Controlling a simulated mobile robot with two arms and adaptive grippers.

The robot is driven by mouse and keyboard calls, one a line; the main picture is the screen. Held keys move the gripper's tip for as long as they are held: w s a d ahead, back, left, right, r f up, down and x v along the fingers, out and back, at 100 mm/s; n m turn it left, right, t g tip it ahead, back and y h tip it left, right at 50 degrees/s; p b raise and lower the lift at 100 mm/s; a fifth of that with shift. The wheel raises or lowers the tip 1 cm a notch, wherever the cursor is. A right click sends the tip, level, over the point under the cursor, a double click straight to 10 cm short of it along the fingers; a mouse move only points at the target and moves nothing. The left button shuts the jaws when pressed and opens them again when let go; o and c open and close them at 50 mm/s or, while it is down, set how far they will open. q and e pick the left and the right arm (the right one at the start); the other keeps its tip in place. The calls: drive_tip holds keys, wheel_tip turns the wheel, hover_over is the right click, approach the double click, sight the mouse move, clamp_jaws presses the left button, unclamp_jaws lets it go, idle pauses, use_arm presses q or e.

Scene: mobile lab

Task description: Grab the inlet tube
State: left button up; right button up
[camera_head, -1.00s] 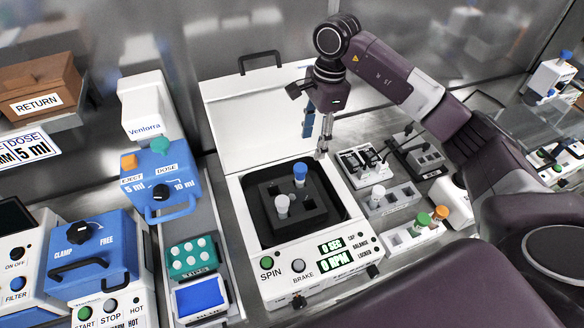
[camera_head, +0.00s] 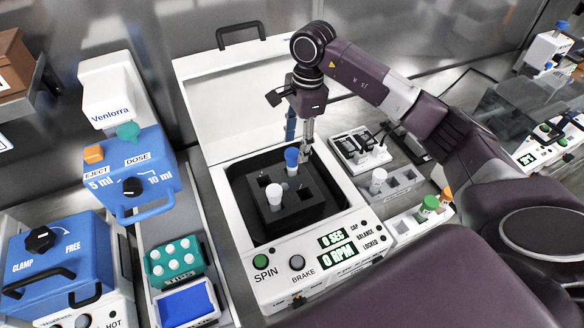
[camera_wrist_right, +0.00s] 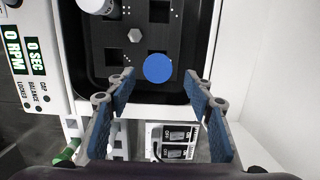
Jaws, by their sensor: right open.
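A tube with a blue cap (camera_head: 291,157) stands upright in the dark rotor block (camera_head: 262,204) of the open centrifuge (camera_head: 228,228). A white-capped tube (camera_head: 273,193) stands in the same block, nearer the front. No label shows which tube is the inlet tube. My right gripper (camera_head: 299,145) points down just behind and beside the blue cap. In the right wrist view, its open, empty fingers (camera_wrist_right: 163,92) straddle the line to the blue cap (camera_wrist_right: 158,68), which lies just beyond the tips. The blue tube's body is hidden under its cap there. My left gripper is not in view.
The raised centrifuge lid (camera_head: 215,100) stands behind the gripper. A grey rack (camera_head: 402,181) with a white-capped tube and a white rack with green and orange caps are at right. A blue dispenser (camera_head: 130,175) and green tips box (camera_head: 174,262) are at left.

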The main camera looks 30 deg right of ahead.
sight(294, 152)
drive_tip(key=shift+s+a+f, duration=0.1)
drive_tip(key=shift+a+f, duration=0.05)
drive_tip(key=shift+f, duration=0.25)
drive_tip(key=f+p, duration=0.1)
drive_tip(key=f, duration=0.1)
drive_tip(key=a+f+p, duration=0.1)
drive_tip(key=f+p, duration=0.1)
drive_tip(key=shift+s+f, duration=0.1)
drive_tip(key=shift+f, duration=0.4)
drive_tip(key=shift+c, duration=0.4)
clamp_jaws()
